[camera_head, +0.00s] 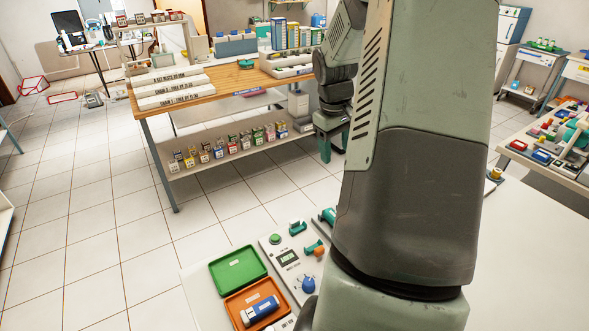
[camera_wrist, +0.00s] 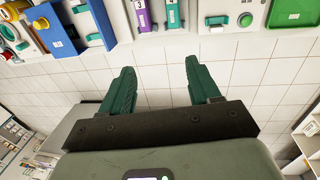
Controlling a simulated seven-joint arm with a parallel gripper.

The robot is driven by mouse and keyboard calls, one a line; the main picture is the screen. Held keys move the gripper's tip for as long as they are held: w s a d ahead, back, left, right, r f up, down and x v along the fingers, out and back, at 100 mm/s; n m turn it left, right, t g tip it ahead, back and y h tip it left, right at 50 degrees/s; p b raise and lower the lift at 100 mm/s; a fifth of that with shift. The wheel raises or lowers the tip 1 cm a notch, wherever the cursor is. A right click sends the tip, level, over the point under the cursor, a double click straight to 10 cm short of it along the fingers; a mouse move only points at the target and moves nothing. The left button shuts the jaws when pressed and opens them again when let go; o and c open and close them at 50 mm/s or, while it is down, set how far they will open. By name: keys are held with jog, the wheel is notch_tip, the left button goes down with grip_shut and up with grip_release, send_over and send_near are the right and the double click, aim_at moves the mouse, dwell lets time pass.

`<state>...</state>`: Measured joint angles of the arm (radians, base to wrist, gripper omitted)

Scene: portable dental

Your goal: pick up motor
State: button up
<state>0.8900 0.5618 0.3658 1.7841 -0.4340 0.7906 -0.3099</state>
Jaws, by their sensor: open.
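I cannot tell for certain which thing is the motor. A blue cylinder with a pale end (camera_head: 260,311) lies in the orange tray (camera_head: 236,318) at the lower middle of the head view. It is a possible match, and I do not make it out in the wrist view. My gripper (camera_wrist: 160,88) has its two teal fingers wide apart with only floor tiles between them. In the head view my gripper (camera_head: 333,148) is partly hidden behind my arm, well away from the orange tray.
A green tray (camera_head: 238,270) lies beside a white control panel (camera_head: 289,257) with knobs; the panel's right side is hidden by my arm. A wooden-topped bench (camera_head: 215,84) stands behind. In the wrist view, a blue box (camera_wrist: 57,32) and a purple item (camera_wrist: 143,15) sit at the top.

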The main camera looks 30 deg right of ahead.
jog(key=shift+y, duration=0.8)
jog(key=d+f, duration=0.2)
jog(key=f, duration=0.3)
jog(key=s+d+f, duration=0.1)
jog(key=d+f, duration=0.2)
jog(key=f, duration=0.2)
jog(key=s+d+f, duration=0.1)
jog(key=d+f, duration=0.1)
jog(key=f, duration=0.3)
jog(key=shift+s+d+f, duration=0.2)
jog(key=shift+s+f, duration=0.05)
jog(key=shift+f, duration=0.05)
jog(key=f, duration=0.5)
jog(key=shift+s+a+f, duration=0.15)
jog(key=shift+a+f, duration=0.15)
grip_shut()
